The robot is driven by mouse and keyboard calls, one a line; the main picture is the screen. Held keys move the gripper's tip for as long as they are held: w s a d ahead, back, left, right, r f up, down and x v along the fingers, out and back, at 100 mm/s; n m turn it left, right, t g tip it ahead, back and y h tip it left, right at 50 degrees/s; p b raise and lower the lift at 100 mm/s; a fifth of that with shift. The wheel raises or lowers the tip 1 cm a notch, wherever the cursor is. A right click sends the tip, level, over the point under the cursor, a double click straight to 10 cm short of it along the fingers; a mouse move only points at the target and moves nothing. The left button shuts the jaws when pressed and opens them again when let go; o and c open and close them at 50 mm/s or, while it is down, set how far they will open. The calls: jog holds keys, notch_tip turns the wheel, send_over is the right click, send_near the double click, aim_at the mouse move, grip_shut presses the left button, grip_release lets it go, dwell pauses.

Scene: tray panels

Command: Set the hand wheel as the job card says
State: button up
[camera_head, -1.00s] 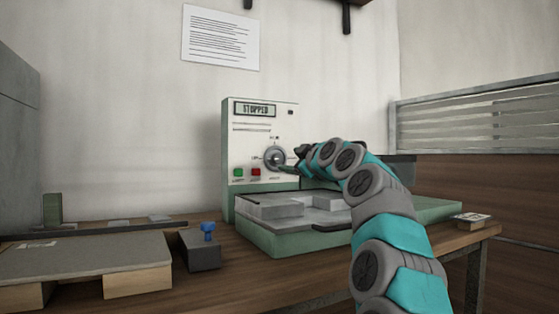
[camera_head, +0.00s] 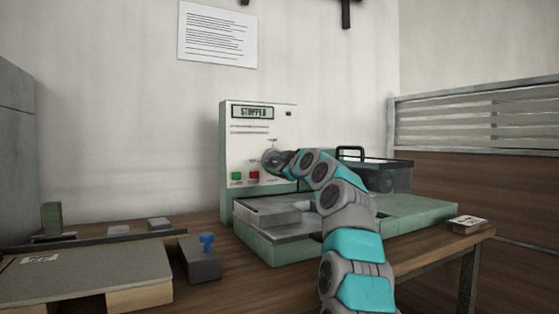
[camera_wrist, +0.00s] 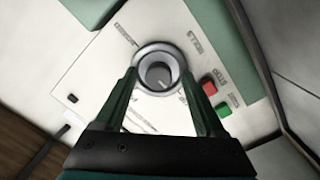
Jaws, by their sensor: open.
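The hand wheel (camera_wrist: 158,72) is a round grey knob with a wide rim on the white panel of a green machine (camera_head: 258,140). In the wrist view my gripper (camera_wrist: 165,75) is open, with one dark green finger on each side of the wheel's lower part. I cannot tell whether the fingers touch it. In the head view my arm partly hides the wheel (camera_head: 271,160). The machine's display (camera_head: 253,112) reads STOPPED. A printed sheet (camera_head: 218,34) hangs on the wall, its text too small to read. A small card (camera_head: 467,224) lies at the table's right edge.
A green button (camera_head: 237,176) and a red button (camera_head: 253,176) sit below the wheel. A clear box with a black handle (camera_head: 375,173) stands on the machine's right. A grey block with a blue knob (camera_head: 203,262) and a board (camera_head: 85,270) lie at left.

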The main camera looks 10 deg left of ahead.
grip_shut()
dwell(0.6)
